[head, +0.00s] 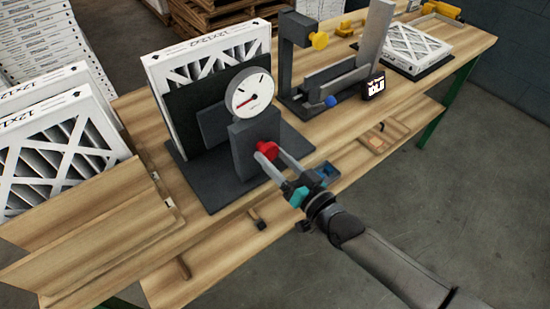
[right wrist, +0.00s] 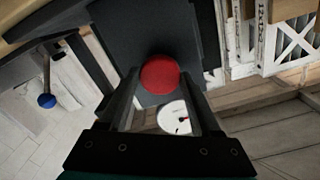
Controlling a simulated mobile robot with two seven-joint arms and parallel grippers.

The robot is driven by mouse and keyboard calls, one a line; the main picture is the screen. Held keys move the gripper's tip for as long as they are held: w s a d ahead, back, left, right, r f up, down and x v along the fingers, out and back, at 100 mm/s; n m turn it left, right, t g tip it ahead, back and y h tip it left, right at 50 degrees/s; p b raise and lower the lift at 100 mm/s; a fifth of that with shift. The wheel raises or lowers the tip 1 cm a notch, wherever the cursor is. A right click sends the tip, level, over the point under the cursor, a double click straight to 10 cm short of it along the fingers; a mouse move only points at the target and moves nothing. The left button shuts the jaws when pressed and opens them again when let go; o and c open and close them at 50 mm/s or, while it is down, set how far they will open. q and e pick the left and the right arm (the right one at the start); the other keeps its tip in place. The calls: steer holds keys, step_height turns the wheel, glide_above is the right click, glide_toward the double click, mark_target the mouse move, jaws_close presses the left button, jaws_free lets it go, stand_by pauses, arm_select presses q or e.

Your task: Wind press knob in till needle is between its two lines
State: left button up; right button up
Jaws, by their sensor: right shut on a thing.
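The red press knob (head: 267,149) sits on the front of a dark grey press block (head: 243,150). My right gripper (head: 270,154) is shut on the knob, with one finger on each side. In the right wrist view the knob (right wrist: 160,74) shows between the fingers (right wrist: 162,85). A round white dial (head: 250,92) stands above the block. Its red needle points to the lower left, and dark marks show near its rim. Whether the needle lies between two lines is too small to tell. A white boxed filter (head: 208,57) stands behind the press plate. My left gripper is not in view.
A second fixture (head: 335,75) with a yellow knob (head: 319,41) and a blue knob (head: 330,101) stands to the right. Another filter (head: 413,48) lies at the far right. Boxed filters (head: 60,150) stand at left.

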steer(key=shift+m, duration=0.8)
steer(key=o, duration=1.4)
steer(key=v, duration=1.5)
steer(key=shift+s+d, duration=0.1)
steer(key=shift+s, duration=0.05)
